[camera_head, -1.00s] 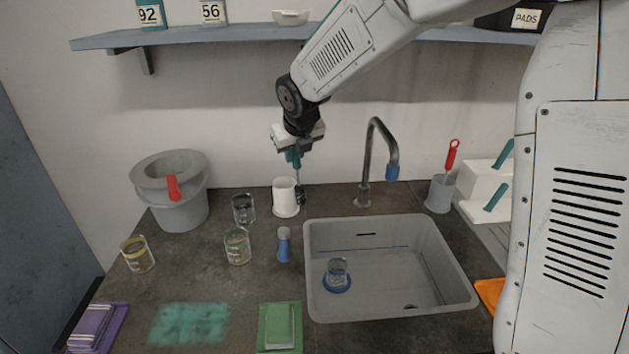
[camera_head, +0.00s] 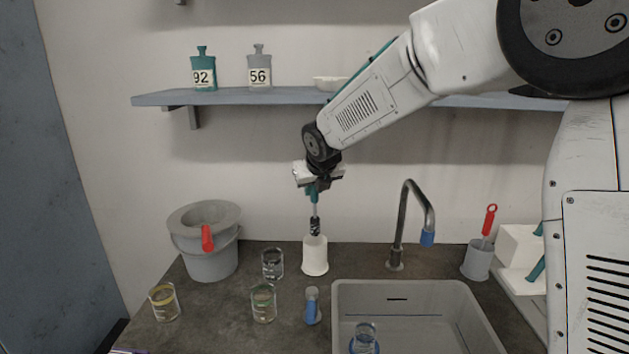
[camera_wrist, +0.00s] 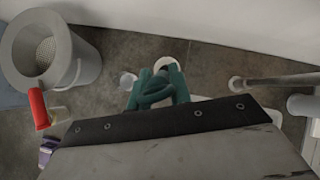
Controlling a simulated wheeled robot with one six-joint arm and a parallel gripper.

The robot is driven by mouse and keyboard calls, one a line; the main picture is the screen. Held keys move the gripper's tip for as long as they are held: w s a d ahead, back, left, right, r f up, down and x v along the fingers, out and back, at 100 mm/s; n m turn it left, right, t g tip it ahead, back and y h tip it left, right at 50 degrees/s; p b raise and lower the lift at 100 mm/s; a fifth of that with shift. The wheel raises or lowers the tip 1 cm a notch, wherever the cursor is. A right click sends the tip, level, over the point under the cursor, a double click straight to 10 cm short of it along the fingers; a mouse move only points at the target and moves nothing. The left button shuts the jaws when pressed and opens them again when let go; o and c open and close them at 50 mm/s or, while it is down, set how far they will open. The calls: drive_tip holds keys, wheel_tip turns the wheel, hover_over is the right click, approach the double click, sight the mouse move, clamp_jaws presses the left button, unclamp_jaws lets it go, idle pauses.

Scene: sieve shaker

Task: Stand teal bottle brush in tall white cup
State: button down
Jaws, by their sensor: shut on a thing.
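The teal bottle brush has a teal handle (camera_head: 312,188) and a thin stem with dark bristles (camera_head: 315,226) pointing down. My gripper (camera_head: 317,180) is shut on the handle and holds the brush upright. The tall white cup (camera_head: 315,258) stands on the counter directly below, and the bristle tip is at about its rim; I cannot tell whether it is just inside. In the wrist view the teal handle (camera_wrist: 158,88) hides most of the cup, whose white rim (camera_wrist: 167,62) shows behind it.
A glass beaker (camera_head: 272,264) stands left of the cup, with a grey bucket (camera_head: 210,262) farther left. A blue-handled item (camera_head: 312,307) stands in front. The tap (camera_head: 402,225) and sink (camera_head: 345,295) are to the right. The shelf (camera_head: 280,98) hangs above.

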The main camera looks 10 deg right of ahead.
sight(315, 210)
drive_tip(key=shift+w+d+f, duration=0.1)
drive_tip(key=shift+w+f, duration=0.2)
drive_tip(key=shift+f, duration=1)
drive_tip(key=shift+w+f, duration=0.25)
drive_tip(key=shift+f, duration=1.05)
drive_tip(key=shift+w+d+f, duration=0.1)
drive_tip(key=shift+w+f, duration=0.2)
drive_tip(key=shift+f, duration=1)
drive_tip(key=c, duration=1.2)
unclamp_jaws()
drive_tip(key=v, duration=0.7)
drive_tip(key=shift+s+r, duration=0.25)
drive_tip(key=shift+r, duration=0.05)
